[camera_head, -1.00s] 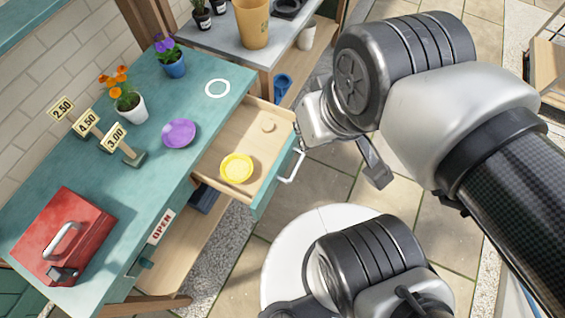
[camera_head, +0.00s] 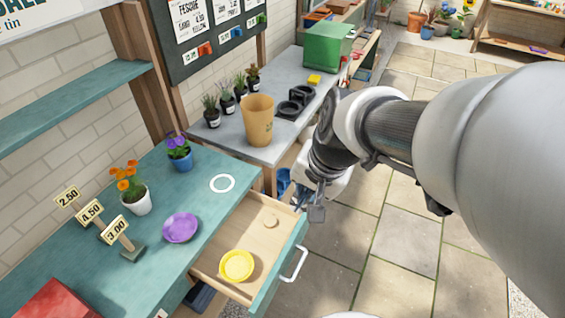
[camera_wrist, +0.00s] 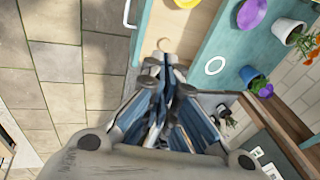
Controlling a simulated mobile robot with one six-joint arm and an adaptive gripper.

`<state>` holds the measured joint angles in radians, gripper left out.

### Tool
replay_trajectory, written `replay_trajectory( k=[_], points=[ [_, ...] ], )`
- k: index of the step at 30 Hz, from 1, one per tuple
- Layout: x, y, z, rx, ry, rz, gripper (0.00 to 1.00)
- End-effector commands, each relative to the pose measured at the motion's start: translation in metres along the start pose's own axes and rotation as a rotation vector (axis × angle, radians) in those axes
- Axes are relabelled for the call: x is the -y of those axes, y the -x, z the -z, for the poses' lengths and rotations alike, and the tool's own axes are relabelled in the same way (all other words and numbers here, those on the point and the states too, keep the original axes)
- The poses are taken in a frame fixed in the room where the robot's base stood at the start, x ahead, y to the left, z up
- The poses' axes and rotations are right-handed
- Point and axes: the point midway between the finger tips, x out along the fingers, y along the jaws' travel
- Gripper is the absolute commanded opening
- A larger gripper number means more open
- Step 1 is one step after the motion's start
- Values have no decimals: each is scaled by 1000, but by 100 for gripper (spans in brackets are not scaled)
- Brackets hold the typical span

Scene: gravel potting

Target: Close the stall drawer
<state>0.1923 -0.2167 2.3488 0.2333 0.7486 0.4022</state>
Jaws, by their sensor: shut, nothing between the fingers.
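The stall drawer (camera_head: 225,265) stands pulled out from the teal counter (camera_head: 150,262), with its wooden inside showing. Its teal front carries a white bar handle (camera_head: 296,264). A yellow saucer (camera_head: 237,265) and a small round tan piece (camera_head: 270,220) lie in it. My gripper (camera_head: 317,212) is shut and empty, just right of the drawer front's far corner in the head view; whether it touches cannot be told. In the wrist view my gripper (camera_wrist: 165,52) overlaps the drawer (camera_wrist: 168,22), and the handle (camera_wrist: 128,14) shows left of it.
On the counter are a purple saucer (camera_head: 180,228), two potted flowers, price signs (camera_head: 89,214) and a red box (camera_head: 55,302). A grey bench (camera_head: 228,132) with a tan pot (camera_head: 258,120) stands behind. Paved floor (camera_head: 400,255) in front of the drawer looks clear.

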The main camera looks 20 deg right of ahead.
Motion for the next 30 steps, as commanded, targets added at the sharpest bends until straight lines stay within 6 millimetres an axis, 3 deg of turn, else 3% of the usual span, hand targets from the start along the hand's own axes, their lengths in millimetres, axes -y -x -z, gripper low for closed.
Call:
replay_trajectory(
  k=[1, 8, 13, 18, 24, 30],
  points=[
    [-2, -20, 15, 24, -116, -7, 0],
    [-23, -106, 78, 76, -655, -25, 0],
    [-63, -181, 112, 93, -1063, -61, 0],
    [-109, -247, 126, 91, -1403, -104, 0],
    [-139, -286, 128, 80, -1605, -134, 0],
    [-144, -305, 126, 77, -1630, -138, 0]
  ],
)
